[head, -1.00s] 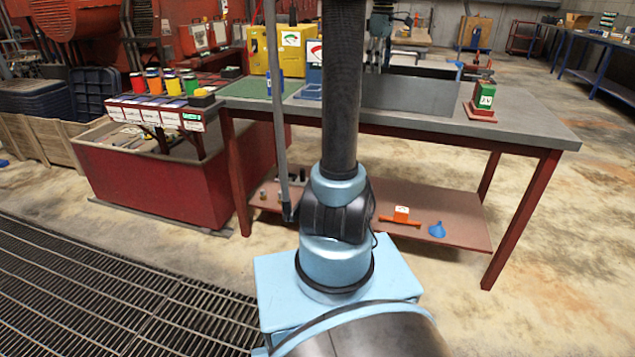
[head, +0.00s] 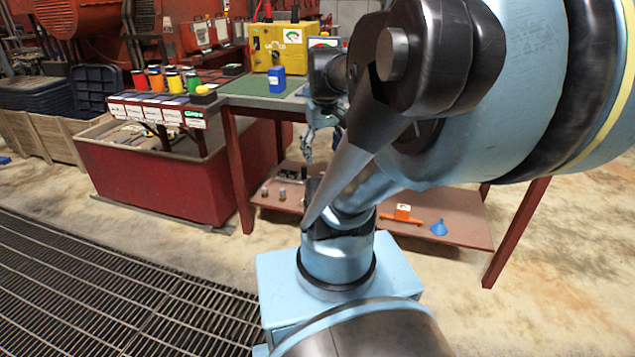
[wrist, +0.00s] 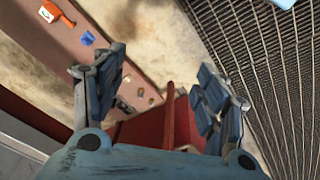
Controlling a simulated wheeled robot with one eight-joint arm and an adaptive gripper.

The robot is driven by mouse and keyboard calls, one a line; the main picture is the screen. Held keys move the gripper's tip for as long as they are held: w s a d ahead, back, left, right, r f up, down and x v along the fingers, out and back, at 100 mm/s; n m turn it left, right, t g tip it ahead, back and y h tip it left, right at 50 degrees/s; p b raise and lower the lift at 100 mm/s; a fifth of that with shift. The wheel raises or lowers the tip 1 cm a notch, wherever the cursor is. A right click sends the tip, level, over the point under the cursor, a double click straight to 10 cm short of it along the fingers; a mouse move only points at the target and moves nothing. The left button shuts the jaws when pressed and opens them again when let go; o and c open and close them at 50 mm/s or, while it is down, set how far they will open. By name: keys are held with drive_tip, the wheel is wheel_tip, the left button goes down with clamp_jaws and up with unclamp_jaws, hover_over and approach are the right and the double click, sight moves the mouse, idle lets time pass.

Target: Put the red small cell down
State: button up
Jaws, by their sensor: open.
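A red cylinder (head: 139,79) stands at the left end of a row of coloured cylinders on the rack at the left; I cannot tell whether it is the red small cell. Several small dark and metal cylinders (head: 282,193) stand on the bench's lower shelf (head: 460,228), too small to tell a red one. My gripper (head: 322,148) hangs at the bench's front edge, above the left part of that shelf. In the wrist view my gripper (wrist: 165,65) has its blue-padded fingers wide apart, with nothing between them. Small pieces on the shelf (wrist: 140,92) show beyond the fingers.
The rack (head: 150,98) stands over a red bin (head: 150,185). On the bench are a green mat (head: 250,88), a blue container (head: 277,80) and a yellow box (head: 280,45). An orange tool (head: 402,213) and a blue funnel (head: 438,229) lie on the shelf. My arm hides the bench's right part.

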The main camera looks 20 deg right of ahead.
drive_tip(key=s+a+f+m, duration=0.1)
drive_tip(key=s+a+f, duration=0.1)
drive_tip(key=s+f, duration=0.3)
wheel_tip(320, 180, down, 2)
drive_tip(key=shift+a+f+m, duration=0.1)
drive_tip(key=shift+a+m, duration=0.2)
drive_tip(key=shift+w+f, duration=0.15)
drive_tip(key=shift+w, duration=0.25)
